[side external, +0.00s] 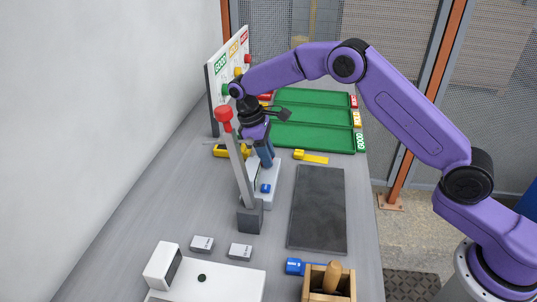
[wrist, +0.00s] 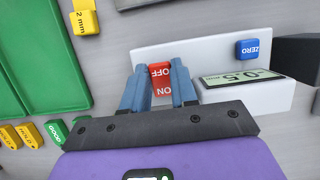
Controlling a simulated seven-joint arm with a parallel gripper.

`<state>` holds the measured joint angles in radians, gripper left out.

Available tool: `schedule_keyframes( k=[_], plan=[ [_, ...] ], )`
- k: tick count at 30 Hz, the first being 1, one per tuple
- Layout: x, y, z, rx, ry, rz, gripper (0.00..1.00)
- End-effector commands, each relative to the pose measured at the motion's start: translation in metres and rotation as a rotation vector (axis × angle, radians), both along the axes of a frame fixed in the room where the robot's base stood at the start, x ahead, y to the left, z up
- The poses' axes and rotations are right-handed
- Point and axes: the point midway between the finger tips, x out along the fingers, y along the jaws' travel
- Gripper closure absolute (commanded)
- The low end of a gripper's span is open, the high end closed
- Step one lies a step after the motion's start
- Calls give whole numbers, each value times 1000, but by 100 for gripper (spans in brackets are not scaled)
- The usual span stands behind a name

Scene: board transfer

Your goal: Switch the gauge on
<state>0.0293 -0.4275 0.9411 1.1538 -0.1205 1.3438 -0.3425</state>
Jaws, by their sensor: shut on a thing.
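The gauge (side external: 274,184) is a white block on the bench, partly hidden behind a grey lever in the side view. In the wrist view the gauge (wrist: 255,100) has a red rocker switch (wrist: 160,84) marked ON and OFF, a blue ZERO button (wrist: 249,49) and a display (wrist: 238,80) showing dark digits. My gripper (wrist: 158,75) has its blue fingers on either side of the red switch and is shut on it. In the side view my gripper (side external: 266,158) points down at the far part of the gauge.
A grey lever (side external: 239,168) with a red knob stands close beside the gauge. Green trays (side external: 310,136) lie beyond, and a dark mat (side external: 318,210) lies to the right. A yellow 2 mm block (wrist: 83,20) is near the gauge. A sign panel (side external: 226,75) stands behind.

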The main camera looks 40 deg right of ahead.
Motion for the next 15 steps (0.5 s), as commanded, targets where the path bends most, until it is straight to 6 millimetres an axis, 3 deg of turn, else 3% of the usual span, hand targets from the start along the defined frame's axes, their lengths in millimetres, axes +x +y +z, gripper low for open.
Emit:
schedule_keyframes(
  k=[11, 12, 14, 15],
  plan=[
    [1, 1, 1, -9, 6, 1, 100],
    [1, 1, 1, -9, 6, 1, 63],
    [1, 1, 1, -9, 6, 1, 47],
    [1, 1, 1, -9, 6, 1, 47]
  ],
)
